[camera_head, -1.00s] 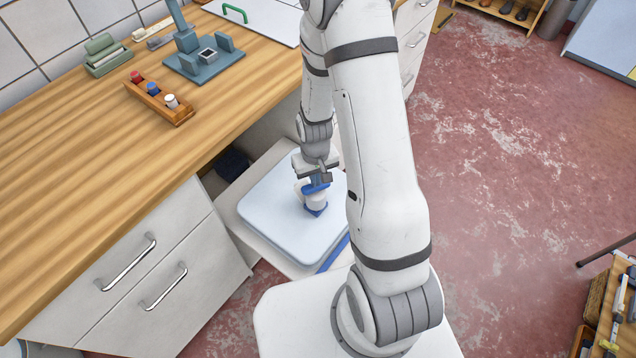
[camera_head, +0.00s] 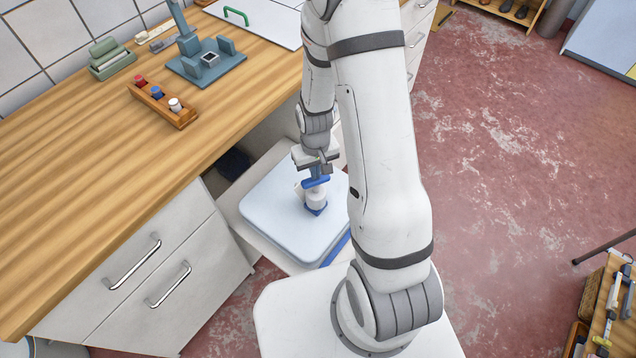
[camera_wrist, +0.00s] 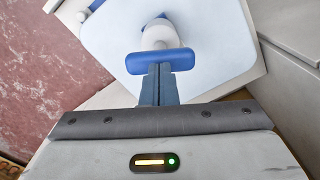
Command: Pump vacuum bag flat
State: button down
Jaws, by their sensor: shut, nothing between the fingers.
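The vacuum bag (camera_head: 270,215) is a pale blue, puffed, rounded slab lying on a white surface beside the wooden counter. It also shows in the wrist view (camera_wrist: 215,60). A white hand pump (camera_head: 316,199) with a blue base stands on the bag. Its blue handle (camera_wrist: 160,61) lies crosswise at the fingertips in the wrist view. My gripper (camera_head: 318,174) is above the pump, with its fingers (camera_wrist: 159,78) shut together and nothing between them. The fingertips are at or against the handle; I cannot tell whether they touch.
The wooden counter (camera_head: 90,200) runs along the left with drawers (camera_head: 150,270) below. On it are a rack of small bottles (camera_head: 160,103) and a blue-grey stand (camera_head: 205,65). A blue edge (camera_head: 337,248) shows beside the bag.

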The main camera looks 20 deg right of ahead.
aim_at(316, 182)
dwell(0.4)
jog(key=shift+f+b, duration=2.6)
jog(key=shift+f, duration=0.45)
jog(key=shift+r, duration=0.15)
jog(key=shift+r+p, duration=1.55)
jog(key=shift+r, duration=0.65)
jog(key=shift+f, duration=0.15)
